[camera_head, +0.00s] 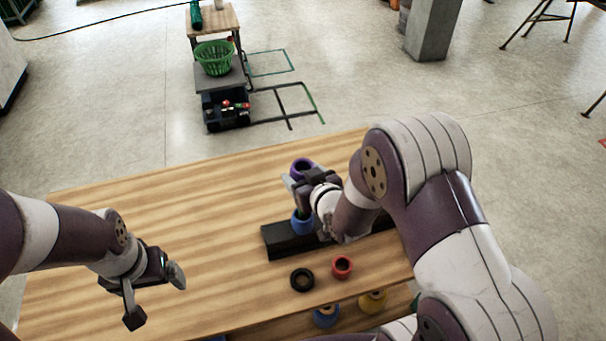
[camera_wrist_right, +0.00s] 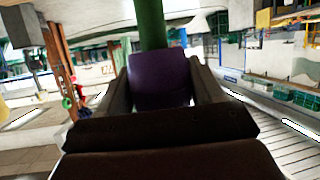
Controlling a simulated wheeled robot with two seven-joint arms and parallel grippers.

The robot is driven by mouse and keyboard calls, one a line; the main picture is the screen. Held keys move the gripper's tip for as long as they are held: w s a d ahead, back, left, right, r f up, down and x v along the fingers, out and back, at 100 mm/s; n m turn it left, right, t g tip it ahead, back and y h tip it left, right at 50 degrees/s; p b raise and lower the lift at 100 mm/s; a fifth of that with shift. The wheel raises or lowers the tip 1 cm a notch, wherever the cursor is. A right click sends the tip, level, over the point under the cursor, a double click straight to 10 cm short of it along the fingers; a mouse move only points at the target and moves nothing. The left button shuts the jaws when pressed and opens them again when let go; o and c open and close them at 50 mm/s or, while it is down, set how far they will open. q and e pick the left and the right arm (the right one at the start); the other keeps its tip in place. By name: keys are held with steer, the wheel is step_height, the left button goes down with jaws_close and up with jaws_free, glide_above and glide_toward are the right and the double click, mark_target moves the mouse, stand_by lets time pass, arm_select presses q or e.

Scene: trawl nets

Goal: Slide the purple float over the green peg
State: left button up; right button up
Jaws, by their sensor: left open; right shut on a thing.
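The purple float (camera_head: 302,167) is a short ring with a dark hole facing up. My right gripper (camera_head: 297,184) is shut on it and holds it above the left part of the black base (camera_head: 285,243). In the right wrist view the float (camera_wrist_right: 160,79) sits between the two fingers. The green peg (camera_wrist_right: 150,24) meets the float's edge there, in line with it. I cannot tell whether its tip is inside the hole. In the head view the gripper mostly hides the peg; a blue float (camera_head: 302,224) sits low on the base below. My left gripper (camera_head: 155,297) is open and empty over the table's left side.
A black ring (camera_head: 302,280) and a red float (camera_head: 342,267) lie on the wooden table (camera_head: 200,230) in front of the base. My right arm covers the base's right part. Blue (camera_head: 326,317) and yellow (camera_head: 372,301) floats show below the front edge. The table's middle left is clear.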

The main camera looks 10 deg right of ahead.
steer(key=o, duration=1.1)
steer(key=v, duration=1.2)
steer(key=shift+s+r, duration=0.2)
steer(key=shift+s, duration=0.1)
